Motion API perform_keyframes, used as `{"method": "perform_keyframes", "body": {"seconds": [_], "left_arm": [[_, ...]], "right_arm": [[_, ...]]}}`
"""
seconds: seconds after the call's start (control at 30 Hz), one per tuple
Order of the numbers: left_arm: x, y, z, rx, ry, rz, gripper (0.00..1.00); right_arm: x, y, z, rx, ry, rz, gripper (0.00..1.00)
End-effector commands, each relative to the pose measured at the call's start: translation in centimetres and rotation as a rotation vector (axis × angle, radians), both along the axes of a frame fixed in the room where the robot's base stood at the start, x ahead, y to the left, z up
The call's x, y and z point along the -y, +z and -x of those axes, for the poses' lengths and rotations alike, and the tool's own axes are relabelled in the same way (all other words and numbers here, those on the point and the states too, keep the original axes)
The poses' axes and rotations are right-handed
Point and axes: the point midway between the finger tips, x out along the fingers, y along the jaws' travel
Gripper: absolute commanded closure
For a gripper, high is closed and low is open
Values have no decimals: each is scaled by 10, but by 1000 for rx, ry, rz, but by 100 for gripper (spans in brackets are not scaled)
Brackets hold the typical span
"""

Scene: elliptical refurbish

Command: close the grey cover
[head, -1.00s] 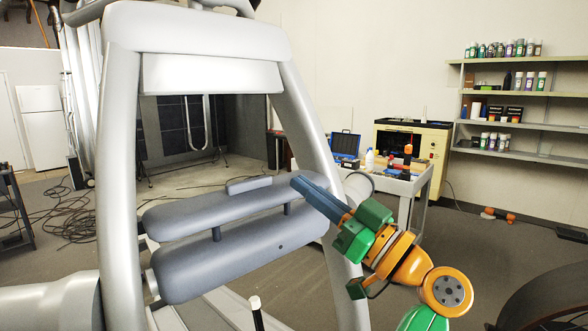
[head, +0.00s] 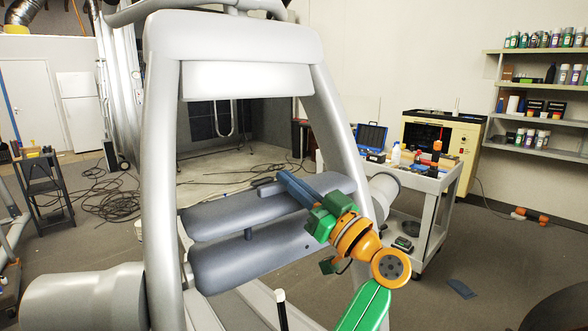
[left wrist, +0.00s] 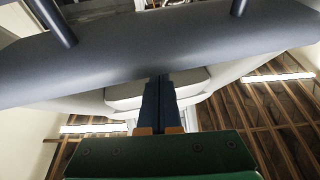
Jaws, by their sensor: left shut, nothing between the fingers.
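The grey cover (head: 225,219) is a long rounded blue-grey panel in the frame of a large silver machine. It stands a little above a matching lower part (head: 235,265), with a short post in the gap between them. A small raised bar (head: 262,188) lies on its top. My left gripper (head: 282,176) is shut and empty, with its blue fingers over the right part of the cover and hiding some of it. In the left wrist view the shut fingers (left wrist: 160,90) point up at a dark grey bar-like part (left wrist: 200,45); contact cannot be told. My right gripper is not in view.
Silver posts (head: 160,150) of the machine frame the cover on both sides. A grey cart (head: 440,185) with tools and bottles stands behind at the right. A black stepladder (head: 45,185) is at the left. Cables lie on the floor behind.

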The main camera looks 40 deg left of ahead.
Motion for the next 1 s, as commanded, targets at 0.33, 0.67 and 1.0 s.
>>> {"method": "perform_keyframes", "body": {"seconds": [0.33, 0.67, 1.0], "left_arm": [[0, -6, 0, 0, -1, 1, 100], [1, -46, 0, -1, -2, 1, 100], [0, -44, 0, -3, 0, 4, 100]], "right_arm": [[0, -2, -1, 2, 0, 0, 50], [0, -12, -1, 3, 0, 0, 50], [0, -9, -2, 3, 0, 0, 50]]}}
